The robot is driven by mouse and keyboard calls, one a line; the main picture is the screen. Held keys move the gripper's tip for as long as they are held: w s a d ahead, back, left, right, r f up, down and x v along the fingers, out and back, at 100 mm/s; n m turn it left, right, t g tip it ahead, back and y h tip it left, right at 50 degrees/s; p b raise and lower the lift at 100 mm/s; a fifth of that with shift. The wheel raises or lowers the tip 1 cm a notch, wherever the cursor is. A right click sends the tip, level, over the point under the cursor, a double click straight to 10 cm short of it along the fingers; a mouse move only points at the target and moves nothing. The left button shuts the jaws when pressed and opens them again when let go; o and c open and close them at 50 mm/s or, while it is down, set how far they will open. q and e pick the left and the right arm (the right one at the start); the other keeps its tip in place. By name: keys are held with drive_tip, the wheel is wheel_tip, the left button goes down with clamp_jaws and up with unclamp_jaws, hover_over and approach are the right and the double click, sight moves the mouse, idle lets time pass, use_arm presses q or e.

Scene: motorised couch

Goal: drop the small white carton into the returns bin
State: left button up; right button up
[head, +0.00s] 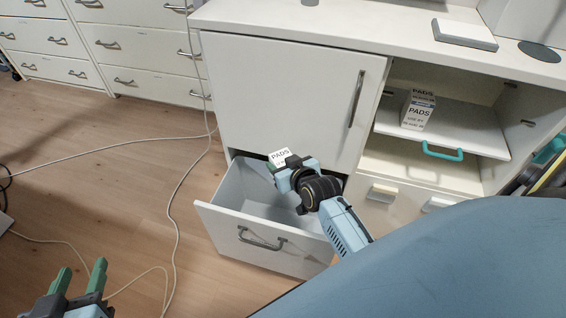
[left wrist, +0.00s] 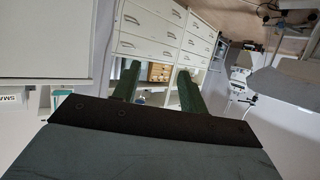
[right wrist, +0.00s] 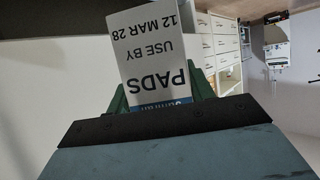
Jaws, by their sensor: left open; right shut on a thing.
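The small white carton (head: 281,157), marked PADS, is held in my right gripper (head: 274,165) over the open lower drawer. In the right wrist view the carton (right wrist: 152,50) sits between the green fingers, with USE BY 12 MAR 28 readable. The open drawer (head: 222,220) below it is the pulled-out bin under the cabinet door; no returns label is readable on it. My left gripper (head: 78,280) is open and empty over the floor at the lower left. Its two green fingers stand apart in the left wrist view (left wrist: 157,85).
Another PADS carton (head: 417,110) stands on the pulled-out shelf (head: 470,135) with a teal handle. The closed cabinet door (head: 285,90) rises behind the drawer. The blue couch (head: 460,265) fills the lower right. Cables cross the wooden floor at left.

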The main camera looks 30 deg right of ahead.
use_arm(q)
drive_tip(key=shift+r, duration=0.15)
use_arm(e)
drive_tip(key=o, duration=1.1)
drive_tip(key=shift+c, duration=0.2)
drive_tip(key=shift+s, duration=0.1)
use_arm(q)
drive_tip(key=s+a+f+g+y+p, duration=0.35)
drive_tip(key=s+a+f+g, duration=0.25)
drive_tip(key=s+f+g, duration=0.5)
drive_tip(key=shift+n+t, duration=0.3)
drive_tip(key=shift+t, duration=0.1)
drive_tip(key=shift+a+f+p, duration=0.3)
drive_tip(key=shift+f+p, duration=0.35)
drive_tip(key=shift+f, duration=0.4)
drive_tip(key=shift+a+f+p, duration=0.25)
drive_tip(key=shift+f+p, duration=0.4)
drive_tip(key=shift+f, duration=0.4)
use_arm(e)
drive_tip(key=v, duration=1.3)
